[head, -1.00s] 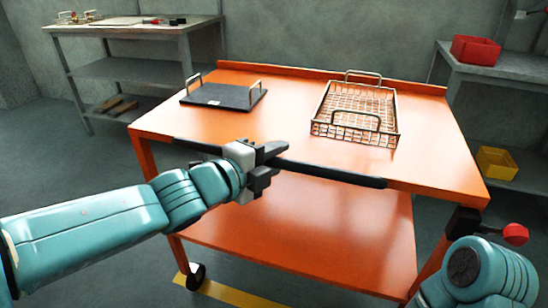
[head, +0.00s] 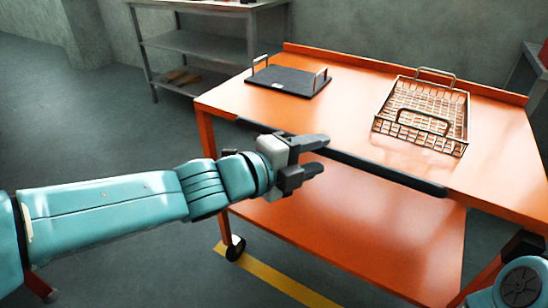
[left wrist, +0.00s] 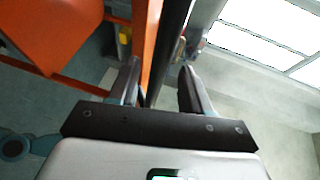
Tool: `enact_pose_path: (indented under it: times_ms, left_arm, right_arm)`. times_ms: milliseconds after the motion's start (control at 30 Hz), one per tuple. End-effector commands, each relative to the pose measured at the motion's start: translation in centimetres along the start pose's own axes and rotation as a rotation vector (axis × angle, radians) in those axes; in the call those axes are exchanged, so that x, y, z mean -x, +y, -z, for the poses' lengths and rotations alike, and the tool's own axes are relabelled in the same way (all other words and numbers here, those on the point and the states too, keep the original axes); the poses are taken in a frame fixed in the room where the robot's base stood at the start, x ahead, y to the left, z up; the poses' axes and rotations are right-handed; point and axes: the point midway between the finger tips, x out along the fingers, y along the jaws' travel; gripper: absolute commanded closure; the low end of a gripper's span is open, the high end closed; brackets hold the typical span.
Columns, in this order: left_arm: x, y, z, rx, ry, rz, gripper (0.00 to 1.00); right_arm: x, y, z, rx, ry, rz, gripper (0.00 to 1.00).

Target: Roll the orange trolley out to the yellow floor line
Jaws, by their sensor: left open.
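The orange trolley (head: 370,230) stands in front of me, with a flat top, a lower shelf and a black handle bar (head: 385,170) along its near edge. One dark caster (head: 235,247) shows at its near left leg, close to the yellow floor line (head: 285,280), which runs along the floor below the trolley's near side. My left gripper (head: 318,155) is open at the left part of the bar. In the left wrist view a dark bar (left wrist: 170,45) shows between and beyond its fingers (left wrist: 158,88); contact cannot be told. My right gripper is out of view.
A black tray with two handles (head: 288,81) and a wire basket (head: 424,112) rest on the trolley top. A grey shelf unit (head: 200,45) stands behind on the left, and another edge shows at far right. Bare floor (head: 70,120) lies open on the left.

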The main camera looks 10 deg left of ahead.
Motion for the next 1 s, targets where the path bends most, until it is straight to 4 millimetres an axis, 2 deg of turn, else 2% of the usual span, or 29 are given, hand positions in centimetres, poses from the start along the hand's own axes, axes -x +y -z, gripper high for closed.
enact_pose_path:
  times_ms: [33,200,400,600,1000]
  left_arm:
    - [1.7,-0.7,-0.1,0.001,-0.004,0.002,0.52]
    - [6.1,-0.6,-0.1,0.0,-0.004,0.001,0.52]
    - [9.6,-0.3,-0.1,0.0,-0.003,0.0,0.52]
    - [10.7,-0.1,0.0,0.001,0.0,-0.001,0.52]
    - [10.7,0.0,0.0,0.0,0.001,0.0,0.52]
  right_arm:
    - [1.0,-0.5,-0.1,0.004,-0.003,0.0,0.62]
    - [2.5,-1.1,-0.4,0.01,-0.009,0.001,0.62]
    - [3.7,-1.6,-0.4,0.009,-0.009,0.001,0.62]
    - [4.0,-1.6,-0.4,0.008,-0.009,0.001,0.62]
    - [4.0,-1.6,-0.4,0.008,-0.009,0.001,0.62]
